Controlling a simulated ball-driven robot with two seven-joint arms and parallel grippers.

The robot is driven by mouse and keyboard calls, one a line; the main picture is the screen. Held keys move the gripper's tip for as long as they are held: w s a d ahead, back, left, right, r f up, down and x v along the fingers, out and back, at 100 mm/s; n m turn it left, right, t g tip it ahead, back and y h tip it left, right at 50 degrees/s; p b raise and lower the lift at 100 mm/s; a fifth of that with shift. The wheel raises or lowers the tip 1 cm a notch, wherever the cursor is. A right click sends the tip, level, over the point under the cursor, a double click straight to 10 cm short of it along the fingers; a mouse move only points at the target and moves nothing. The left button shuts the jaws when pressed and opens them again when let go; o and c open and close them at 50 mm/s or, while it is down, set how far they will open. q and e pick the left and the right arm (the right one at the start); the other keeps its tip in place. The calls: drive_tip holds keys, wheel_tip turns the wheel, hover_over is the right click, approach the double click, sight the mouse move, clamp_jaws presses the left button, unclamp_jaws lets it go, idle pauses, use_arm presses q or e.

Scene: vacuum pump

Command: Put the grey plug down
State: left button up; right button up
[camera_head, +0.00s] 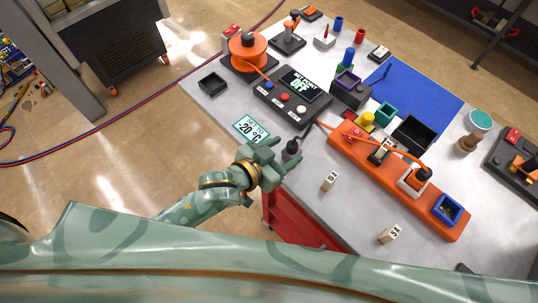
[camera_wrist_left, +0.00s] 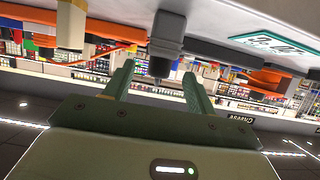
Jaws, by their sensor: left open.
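The dark grey plug (camera_head: 291,149) is at the near edge of the grey table, with a cord running up from it toward the control box. My left gripper (camera_head: 284,152) is open, with its fingers on either side of the plug. In the left wrist view the picture is turned over, and the plug (camera_wrist_left: 167,38) shows between and beyond the two spread fingers (camera_wrist_left: 158,78). I cannot tell whether a finger touches it. My right gripper is not in view.
An orange power strip (camera_head: 372,182) lies right of the plug, with small labelled blocks "10" (camera_head: 329,181) and "5A" (camera_head: 389,234) in front. A "-20 °C" card (camera_head: 251,129) lies left. The control box (camera_head: 291,97) reading "OFF" stands behind. A blue mat (camera_head: 420,90) lies farther back.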

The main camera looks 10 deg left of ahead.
use_arm(q)
drive_tip(key=v, duration=0.7)
drive_tip(key=s+a+f+n+g+y, duration=0.1)
drive_tip(key=s+a+f+g+y, duration=0.15)
drive_tip(key=a+f, duration=0.65)
drive_tip(key=s+a+f+n+g+y, duration=0.1)
drive_tip(key=a+f+y, duration=0.2)
drive_tip(key=f, duration=1.3)
drive_tip(key=s+a+f+g, duration=0.2)
drive_tip(key=s+f, duration=0.3)
drive_tip(key=s, duration=0.4)
drive_tip(key=s+a+f+n+g+y, duration=0.1)
drive_tip(key=s+a+f+g, duration=0.1)
drive_tip(key=s+f, duration=0.3)
drive_tip(key=s+a+f+g+y, duration=0.1)
drive_tip(key=s+f, duration=0.4)
drive_tip(key=s, duration=0.7)
drive_tip(key=shift+s+a+g+p, duration=0.3)
drive_tip(key=shift+a+g+p, duration=0.1)
drive_tip(key=shift+a+g, duration=0.25)
